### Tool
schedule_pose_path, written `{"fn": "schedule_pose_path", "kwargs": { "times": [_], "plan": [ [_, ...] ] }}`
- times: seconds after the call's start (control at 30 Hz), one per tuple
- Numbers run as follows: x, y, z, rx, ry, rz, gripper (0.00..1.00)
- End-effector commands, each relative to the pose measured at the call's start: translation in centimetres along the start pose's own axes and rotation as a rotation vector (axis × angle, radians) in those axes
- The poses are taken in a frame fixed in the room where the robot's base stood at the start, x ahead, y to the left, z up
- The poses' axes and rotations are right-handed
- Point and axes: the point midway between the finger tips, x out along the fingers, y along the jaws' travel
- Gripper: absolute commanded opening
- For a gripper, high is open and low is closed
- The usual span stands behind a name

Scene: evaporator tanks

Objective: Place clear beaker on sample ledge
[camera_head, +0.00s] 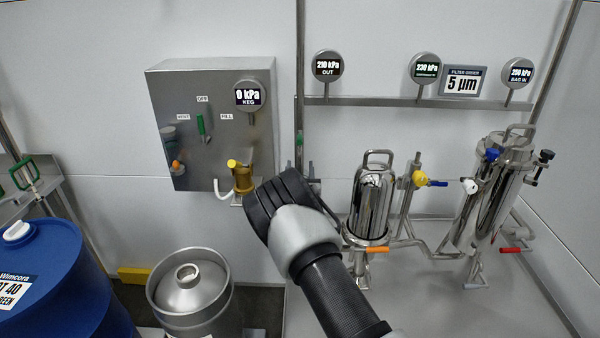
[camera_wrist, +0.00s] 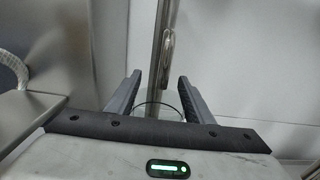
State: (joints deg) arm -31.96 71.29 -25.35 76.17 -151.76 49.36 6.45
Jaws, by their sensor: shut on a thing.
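My gripper (camera_wrist: 160,92) is closed on the clear beaker (camera_wrist: 157,112) in the wrist view. The beaker is see-through, and only its curved rim and a faint wall show between the two dark fingers. In the head view my gripper (camera_head: 300,168) reaches towards the back wall, just right of the control box. My wrist hides most of the fingers there, and I cannot make out the beaker in that view. I cannot pick out the sample ledge with certainty in either view.
A steel control box (camera_head: 215,120) carries a brass valve (camera_head: 241,176) with a white hose. A steel keg (camera_head: 190,295) and a blue drum (camera_head: 50,280) stand at the lower left. Filter housings (camera_head: 371,205) with pipes stand to the right. A vertical pole (camera_wrist: 160,60) rises beyond the fingers.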

Motion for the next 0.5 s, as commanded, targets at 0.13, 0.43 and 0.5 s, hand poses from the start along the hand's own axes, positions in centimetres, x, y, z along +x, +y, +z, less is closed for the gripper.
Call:
{"fn": "schedule_pose_path", "kwargs": {
  "times": [0.13,0.43,0.5],
  "plan": [
    [1.6,0.0,-1.2,-0.001,0.002,0.001,0.21],
    [1.5,0.0,-1.5,0.0,-0.001,0.0,0.21],
    [1.5,0.0,-1.6,0.0,0.0,0.0,0.21]
  ]
}}
